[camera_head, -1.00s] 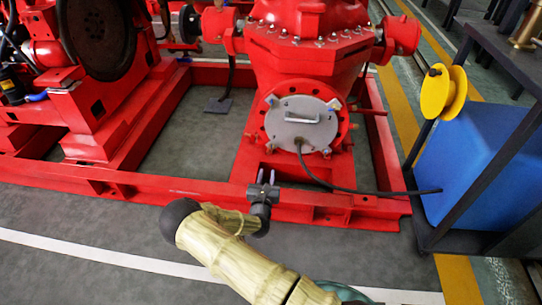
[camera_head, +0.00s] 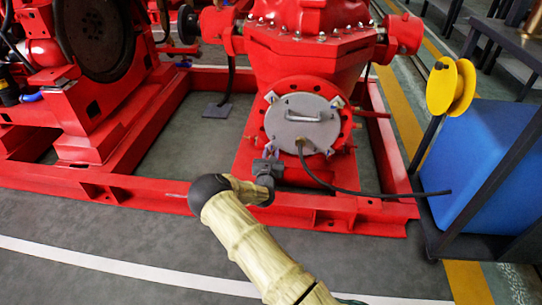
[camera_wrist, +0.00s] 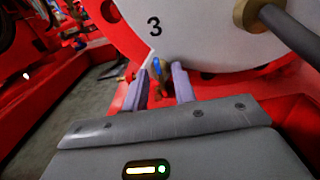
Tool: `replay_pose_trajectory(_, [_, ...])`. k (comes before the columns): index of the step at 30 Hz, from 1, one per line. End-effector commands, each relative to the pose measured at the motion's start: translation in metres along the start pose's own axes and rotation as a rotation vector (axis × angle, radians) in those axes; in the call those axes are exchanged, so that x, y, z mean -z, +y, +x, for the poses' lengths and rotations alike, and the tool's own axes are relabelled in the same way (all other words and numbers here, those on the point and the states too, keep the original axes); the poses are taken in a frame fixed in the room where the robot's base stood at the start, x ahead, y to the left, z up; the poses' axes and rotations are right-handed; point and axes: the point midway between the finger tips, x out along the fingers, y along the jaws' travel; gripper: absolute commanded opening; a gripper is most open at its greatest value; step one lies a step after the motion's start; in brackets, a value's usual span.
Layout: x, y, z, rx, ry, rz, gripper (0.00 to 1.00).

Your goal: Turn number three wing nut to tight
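In the wrist view the plate (camera_wrist: 225,30) carries a black "3". Below that number is the number three wing nut (camera_wrist: 157,68), small, with a blue tip and a brownish lower part. My gripper (camera_wrist: 160,82) is open, its two fingers apart on either side of the wing nut; contact cannot be told.
Other wing nuts show at the plate's upper left (camera_head: 271,97) and upper right (camera_head: 337,102). The red base frame (camera_head: 330,206) lies below my arm.

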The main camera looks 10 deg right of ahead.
Motion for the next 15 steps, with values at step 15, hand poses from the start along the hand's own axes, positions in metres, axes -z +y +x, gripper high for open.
replay_pose_trajectory(15, [0.0004, 0.0003, -0.0009, 0.0, 0.001, 0.015, 0.0])
